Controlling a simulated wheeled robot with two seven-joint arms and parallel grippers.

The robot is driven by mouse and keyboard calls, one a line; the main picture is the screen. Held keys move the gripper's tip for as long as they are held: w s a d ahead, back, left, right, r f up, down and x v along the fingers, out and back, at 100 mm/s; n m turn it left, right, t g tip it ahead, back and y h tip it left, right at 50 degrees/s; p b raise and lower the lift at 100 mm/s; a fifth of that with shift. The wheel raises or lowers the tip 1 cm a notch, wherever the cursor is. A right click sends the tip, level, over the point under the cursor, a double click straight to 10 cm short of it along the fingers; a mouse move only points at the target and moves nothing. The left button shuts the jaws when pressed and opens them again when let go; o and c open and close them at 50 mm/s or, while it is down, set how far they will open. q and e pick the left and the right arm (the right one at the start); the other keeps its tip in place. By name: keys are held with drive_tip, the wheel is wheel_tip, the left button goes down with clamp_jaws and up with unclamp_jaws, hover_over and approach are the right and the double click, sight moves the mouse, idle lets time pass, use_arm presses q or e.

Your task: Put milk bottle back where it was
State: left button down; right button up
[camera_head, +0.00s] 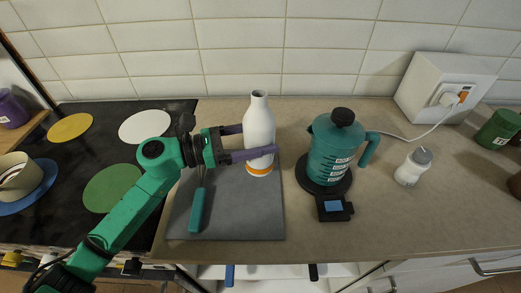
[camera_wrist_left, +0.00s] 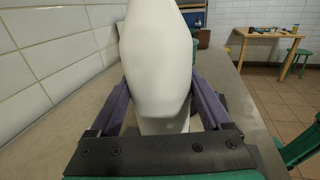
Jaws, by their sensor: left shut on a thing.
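The milk bottle (camera_head: 258,122) is white with an orange band near its base. It stands upright at the back of the grey mat (camera_head: 240,225); whether its base touches the mat I cannot tell. My left gripper (camera_head: 260,142) comes from the left and is shut on the bottle, one purple finger on each side. In the left wrist view the bottle (camera_wrist_left: 158,60) fills the space between the purple fingers (camera_wrist_left: 160,100). Its top is cut off there. My right gripper is not in view.
A teal kettle (camera_head: 330,152) on a black base stands right of the bottle. A teal-handled utensil (camera_head: 196,210) lies on the mat. A white shaker (camera_head: 412,167) and a white socket box (camera_head: 440,85) are further right. A black hob (camera_head: 75,150) is left. The front right counter is clear.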

use_arm(q)
drive_tip(key=f, duration=0.4)
drive_tip(key=shift+a+f+p, duration=0.15)
drive_tip(key=shift+a+p, duration=0.05)
drive_tip(key=shift+p, duration=0.1)
drive_tip(key=shift+f, duration=0.3)
drive_tip(key=shift+d+f+b, duration=0.1)
drive_tip(key=shift+f+b, duration=0.1)
drive_tip(key=shift+b, duration=0.15)
unclamp_jaws()
drive_tip(key=shift+r+p, duration=0.2)
drive_tip(key=shift+p, duration=0.1)
drive_tip(key=shift+s+a+f, duration=0.1)
drive_tip(key=shift+a+f, duration=0.05)
drive_tip(key=shift+a, duration=0.1)
drive_tip(key=b+v, duration=0.5)
drive_tip(key=v, duration=0.6)
drive_tip(key=shift+a+b, duration=0.1)
drive_tip(key=shift+b, duration=0.25)
drive_tip(key=shift+s+a, duration=0.1)
drive_tip(key=shift+a, duration=0.1)
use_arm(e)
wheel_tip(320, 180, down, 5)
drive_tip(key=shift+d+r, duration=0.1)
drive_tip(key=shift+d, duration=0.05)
